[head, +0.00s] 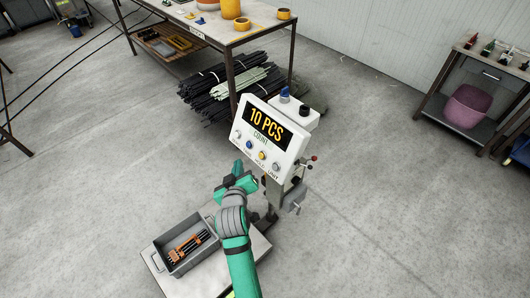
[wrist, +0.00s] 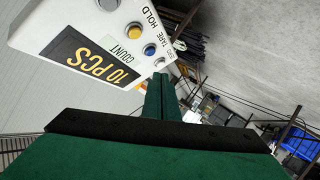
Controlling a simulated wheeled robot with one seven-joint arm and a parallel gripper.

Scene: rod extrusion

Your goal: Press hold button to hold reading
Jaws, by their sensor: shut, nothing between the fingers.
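The white scale indicator (head: 291,141) shows 10 PCS in yellow digits on its dark screen (head: 263,124), with COUNT below. It also fills the upper left of the wrist view (wrist: 48,22). The yellow hold button (head: 262,155) is in its lower button row; in the wrist view the same button (wrist: 133,30) is beside the word HOLD. A blue button (wrist: 149,50) beside TARE lies nearer my fingers. My green gripper (head: 238,180) is shut and empty, just below and left of the panel. Its fingertips (wrist: 160,82) appear near a small grey button (wrist: 159,62); contact cannot be told.
A grey bin (head: 160,254) holding dark rods with orange bands (head: 187,247) sits on the scale platform (head: 257,250). A workbench (head: 215,32) with rod bundles (head: 205,95) below stands behind. A shelf (head: 483,70) stands at right. Open floor lies right of the scale.

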